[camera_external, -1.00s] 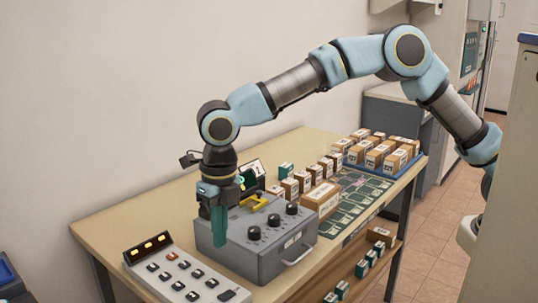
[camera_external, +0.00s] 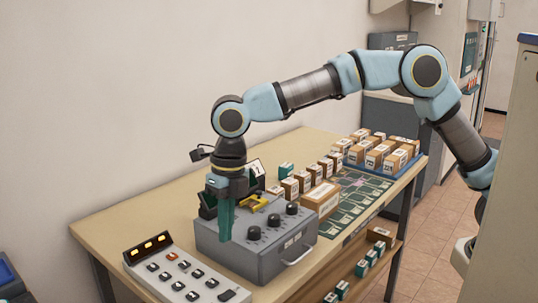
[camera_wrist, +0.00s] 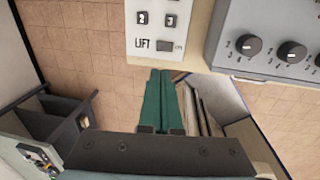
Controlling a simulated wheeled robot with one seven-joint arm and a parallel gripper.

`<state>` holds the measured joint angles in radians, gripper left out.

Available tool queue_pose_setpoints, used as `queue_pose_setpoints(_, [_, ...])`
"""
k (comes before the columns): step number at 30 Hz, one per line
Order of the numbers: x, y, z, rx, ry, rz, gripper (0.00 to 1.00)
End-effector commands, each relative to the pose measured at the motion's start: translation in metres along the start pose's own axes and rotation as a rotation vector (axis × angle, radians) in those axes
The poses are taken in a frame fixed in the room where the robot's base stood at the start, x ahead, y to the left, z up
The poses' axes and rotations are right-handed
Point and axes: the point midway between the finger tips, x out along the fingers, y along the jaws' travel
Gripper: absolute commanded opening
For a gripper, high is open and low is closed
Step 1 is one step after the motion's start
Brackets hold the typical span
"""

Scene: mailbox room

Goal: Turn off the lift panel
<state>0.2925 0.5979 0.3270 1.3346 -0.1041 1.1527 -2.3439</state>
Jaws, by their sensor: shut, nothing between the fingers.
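The lift panel (camera_external: 206,273) is a pale sloped box at the table's front left corner, with several dark buttons, one reddish button and a display (camera_external: 148,245) with amber lights lit. In the wrist view the panel (camera_wrist: 139,30) shows at the top, marked LIFT, with keys 2 and 3. A dark rocker switch (camera_wrist: 165,46) sits beside the word LIFT; it also shows at the panel's near corner (camera_external: 228,295). My gripper (camera_external: 225,238) points down, in front of the grey box in the picture. Its green fingers (camera_wrist: 161,72) are together and empty, apart from the switch in the wrist view.
A grey control box (camera_external: 290,255) with three black knobs and a handle stands right of the lift panel, close to my gripper. Cartons (camera_external: 320,199) and a blue tray (camera_external: 405,168) of boxes lie farther back. A lower shelf (camera_external: 340,276) holds small boxes.

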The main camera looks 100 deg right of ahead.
Motion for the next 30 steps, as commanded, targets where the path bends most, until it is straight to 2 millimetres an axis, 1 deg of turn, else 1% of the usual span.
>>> queue_pose_setpoints(10, [-0.001,0.0,0.0,0.0,0.0,0.001,0.0])
queue_pose_setpoints(14, [0.006,0.0,-0.001,-0.001,0.002,-0.001,0.0])
queue_pose_setpoints(17, [0.019,0.0,-0.001,-0.002,0.003,-0.001,0.0])
queue_pose_setpoints(27, [0.088,0.0,-0.001,-0.002,0.004,-0.001,0.0])
queue_pose_setpoints(30, [0.105,0.0,-0.002,-0.002,0.004,-0.002,0.0])
